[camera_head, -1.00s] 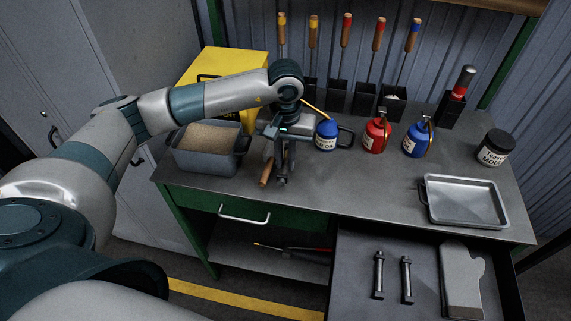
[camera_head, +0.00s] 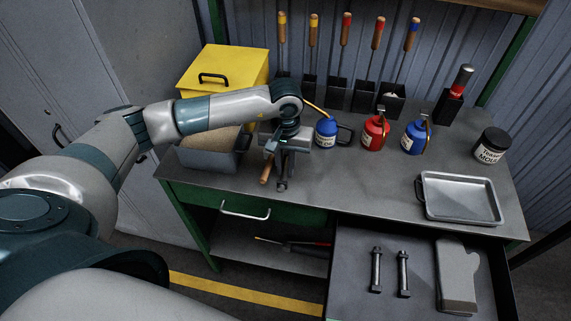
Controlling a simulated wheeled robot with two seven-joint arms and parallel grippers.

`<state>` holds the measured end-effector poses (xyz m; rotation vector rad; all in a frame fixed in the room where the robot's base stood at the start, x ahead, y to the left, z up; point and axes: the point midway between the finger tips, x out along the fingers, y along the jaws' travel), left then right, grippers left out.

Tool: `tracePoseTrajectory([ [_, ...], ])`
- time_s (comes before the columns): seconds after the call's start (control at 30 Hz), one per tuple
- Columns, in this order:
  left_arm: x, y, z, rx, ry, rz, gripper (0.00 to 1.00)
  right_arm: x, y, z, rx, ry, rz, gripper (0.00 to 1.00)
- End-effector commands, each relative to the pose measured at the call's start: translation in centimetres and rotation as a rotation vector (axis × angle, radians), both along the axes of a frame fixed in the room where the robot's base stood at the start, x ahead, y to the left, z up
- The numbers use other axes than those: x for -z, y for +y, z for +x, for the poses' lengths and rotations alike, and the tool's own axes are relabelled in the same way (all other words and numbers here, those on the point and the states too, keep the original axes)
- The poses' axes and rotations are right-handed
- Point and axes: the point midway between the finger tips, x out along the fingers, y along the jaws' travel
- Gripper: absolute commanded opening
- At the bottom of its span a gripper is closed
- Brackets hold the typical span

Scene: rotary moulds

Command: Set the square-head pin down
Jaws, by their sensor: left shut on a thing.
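My left gripper (camera_head: 282,143) points down at the clamp-like fixture with a wooden handle (camera_head: 266,172), on the left part of the bench. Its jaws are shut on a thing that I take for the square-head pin. That thing is mostly hidden by the gripper and the fixture, so I cannot tell whether it touches anything. Two dark metal pins, a left one (camera_head: 376,272) and a right one (camera_head: 403,275), lie side by side in the open drawer. Their head shapes are too small to tell. My right gripper is not in view.
A sand bin (camera_head: 213,155) and a yellow box (camera_head: 222,72) stand left of the fixture. Blue and red oil cans (camera_head: 374,133) stand to its right. A metal tray (camera_head: 460,198) lies at the bench's right. Bench space between fixture and tray is clear. A grey glove (camera_head: 456,277) lies in the drawer.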

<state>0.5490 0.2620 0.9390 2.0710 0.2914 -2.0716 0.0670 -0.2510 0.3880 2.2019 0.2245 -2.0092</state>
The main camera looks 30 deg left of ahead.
Motion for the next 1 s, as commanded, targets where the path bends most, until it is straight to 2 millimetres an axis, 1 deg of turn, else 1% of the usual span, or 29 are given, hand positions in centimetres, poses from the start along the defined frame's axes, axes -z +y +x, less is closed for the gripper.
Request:
tracePoseTrajectory([
  [0.23, 0.3, 0.0, 0.0, 0.000, -0.001, 0.000, 0.00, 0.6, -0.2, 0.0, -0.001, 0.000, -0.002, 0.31],
  [0.27, 0.2, 0.0, 0.0, 0.000, 0.000, 0.000, 0.22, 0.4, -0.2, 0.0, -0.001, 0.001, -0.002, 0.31],
  [0.3, 0.2, 0.0, 0.0, 0.000, 0.000, 0.000, 0.32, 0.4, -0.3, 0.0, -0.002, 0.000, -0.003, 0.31],
  [0.33, 0.2, 0.0, 0.0, 0.000, 0.000, 0.000, 0.34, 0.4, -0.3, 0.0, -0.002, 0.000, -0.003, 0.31],
  [0.63, 0.2, 0.0, 0.0, 0.000, 0.000, 0.000, 0.34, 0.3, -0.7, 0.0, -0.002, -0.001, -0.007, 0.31],
  [0.8, -0.2, 0.0, 0.0, 0.000, 0.000, 0.000, 0.34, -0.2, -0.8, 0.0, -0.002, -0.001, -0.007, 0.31],
  [0.87, -0.4, 0.0, 0.1, 0.000, -0.002, 0.000, 0.34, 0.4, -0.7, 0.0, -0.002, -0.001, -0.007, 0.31],
  [1.0, -2.0, 0.0, 0.1, 0.001, -0.004, 0.000, 0.34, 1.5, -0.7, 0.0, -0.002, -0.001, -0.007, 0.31],
])
